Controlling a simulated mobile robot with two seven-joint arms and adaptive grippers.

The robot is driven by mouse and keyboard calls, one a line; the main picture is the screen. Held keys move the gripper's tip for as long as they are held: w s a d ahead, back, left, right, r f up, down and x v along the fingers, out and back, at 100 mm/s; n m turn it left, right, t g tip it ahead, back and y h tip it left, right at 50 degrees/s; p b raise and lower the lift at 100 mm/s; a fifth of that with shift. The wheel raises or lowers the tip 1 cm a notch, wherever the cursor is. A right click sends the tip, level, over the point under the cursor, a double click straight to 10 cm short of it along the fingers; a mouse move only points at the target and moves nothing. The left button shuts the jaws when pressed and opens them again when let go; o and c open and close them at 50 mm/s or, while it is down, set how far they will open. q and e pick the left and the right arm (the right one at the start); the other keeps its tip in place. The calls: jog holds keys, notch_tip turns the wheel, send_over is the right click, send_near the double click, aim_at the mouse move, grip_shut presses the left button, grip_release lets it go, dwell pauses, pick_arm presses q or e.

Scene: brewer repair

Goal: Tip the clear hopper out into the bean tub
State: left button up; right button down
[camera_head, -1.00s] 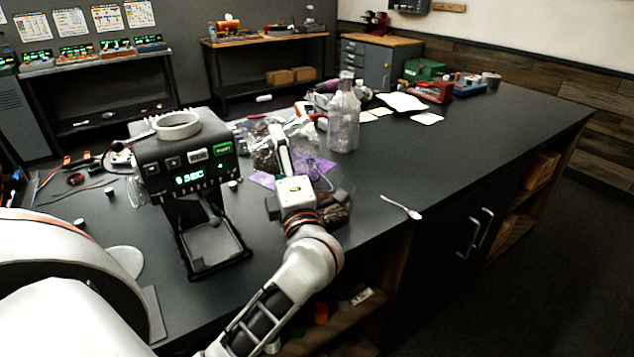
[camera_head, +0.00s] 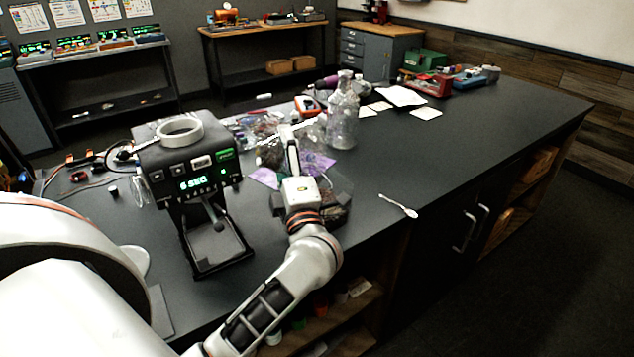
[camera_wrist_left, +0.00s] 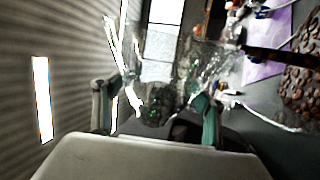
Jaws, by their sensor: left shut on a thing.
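My left gripper (camera_head: 291,152) is shut on the clear hopper (camera_head: 270,152), a see-through vessel with dark contents visible. The gripper holds it above the counter, right of the brewer. In the left wrist view the hopper (camera_wrist_left: 190,65) shows as clear, glinting walls between and beyond the fingers of the left gripper (camera_wrist_left: 155,112). Its exact tilt is hard to tell. The bean tub (camera_head: 342,205) stands on the counter, partly hidden behind my gripper and wrist. Brown beans in the tub (camera_wrist_left: 300,85) fill the right edge of the wrist view. My right gripper is not in view.
The black brewer (camera_head: 190,165) with a white ring on top stands close to the left. A clear bottle (camera_head: 343,115) stands behind the tub. A purple cloth (camera_head: 315,162) lies under the hopper area.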

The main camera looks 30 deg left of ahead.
aim_at(304, 141)
pick_arm(q)
jog(key=shift+w+d+r+m, duration=0.1)
jog(key=shift+d+r+m, duration=0.1)
jog(key=shift+m, duration=0.2)
jog(key=shift+w+d+r+m+t+h, duration=0.25)
jog(key=shift+w+d+r+m, duration=0.1)
jog(key=shift+m, duration=0.45)
jog(key=shift+w+d+r+m+t+h, duration=0.25)
jog(key=shift+w+m, duration=0.1)
jog(key=shift+m, duration=0.45)
jog(key=shift+w+d+r+m+h, duration=0.15)
jog(key=shift+w+d+m+h, duration=0.3)
jog(key=shift+m, duration=0.5)
jog(key=shift+w+d+r+m+h, duration=0.15)
jog(key=shift+w+d+m, duration=0.15)
jog(key=shift+w+m, duration=0.5)
jog(key=shift+s, duration=0.25)
dwell(0.7)
jog(key=s+a+n, duration=0.1)
jog(key=n, duration=0.1)
jog(key=s+f+n+y, duration=0.1)
jog(key=n, duration=0.1)
jog(key=shift+s+a, duration=0.1)
jog(key=shift+a, duration=0.3)
